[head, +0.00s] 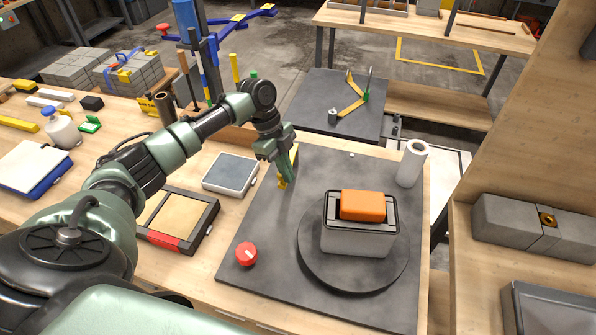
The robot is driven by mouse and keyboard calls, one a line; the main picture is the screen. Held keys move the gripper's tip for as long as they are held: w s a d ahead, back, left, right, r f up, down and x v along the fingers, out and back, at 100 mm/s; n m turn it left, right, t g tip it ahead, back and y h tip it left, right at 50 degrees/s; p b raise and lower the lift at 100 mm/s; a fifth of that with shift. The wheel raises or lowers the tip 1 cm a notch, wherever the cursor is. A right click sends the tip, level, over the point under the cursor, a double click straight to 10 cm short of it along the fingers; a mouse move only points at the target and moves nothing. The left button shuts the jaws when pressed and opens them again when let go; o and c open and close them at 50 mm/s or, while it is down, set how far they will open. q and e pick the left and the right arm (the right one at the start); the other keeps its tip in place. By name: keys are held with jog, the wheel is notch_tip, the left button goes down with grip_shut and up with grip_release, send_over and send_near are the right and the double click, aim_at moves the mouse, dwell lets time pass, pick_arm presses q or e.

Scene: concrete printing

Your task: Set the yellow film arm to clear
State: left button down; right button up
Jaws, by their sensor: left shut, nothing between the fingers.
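My left gripper (286,178) is shut and empty, pointing down over the left part of a dark grey board. A yellow part (282,184), probably the film arm, shows at its fingertips and is mostly hidden behind them; I cannot tell whether they touch or how the arm is set. To the right, a grey box-shaped mould (357,240) with an orange block (362,205) on top stands on a round dark turntable (312,262). A white roll (411,163) stands upright at the board's back right. My right gripper is not in view.
A red knob (246,254) sits at the board's front left. A grey-topped scale (231,173) and a framed tray (205,213) lie left of the board. Grey blocks (505,222) sit on the right bench. The board's front right is clear.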

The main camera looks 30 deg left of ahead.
pick_arm(q)
jog(key=shift+s+a, duration=0.25)
jog(key=shift+a, duration=0.25)
jog(key=shift+s+a, duration=0.2)
jog(key=shift+a, duration=0.25)
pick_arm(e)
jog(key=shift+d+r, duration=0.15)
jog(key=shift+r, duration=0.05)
pick_arm(q)
jog(key=shift+a, duration=0.2)
jog(key=shift+d, duration=0.1)
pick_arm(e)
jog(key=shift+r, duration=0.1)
pick_arm(q)
jog(key=shift+d+r+p, duration=0.15)
jog(key=shift+d+p, duration=0.15)
jog(key=shift+p, duration=0.2)
notch_tip(320, 180, up, 10)
jog(key=b, duration=0.1)
jog(key=shift+d+f, duration=0.25)
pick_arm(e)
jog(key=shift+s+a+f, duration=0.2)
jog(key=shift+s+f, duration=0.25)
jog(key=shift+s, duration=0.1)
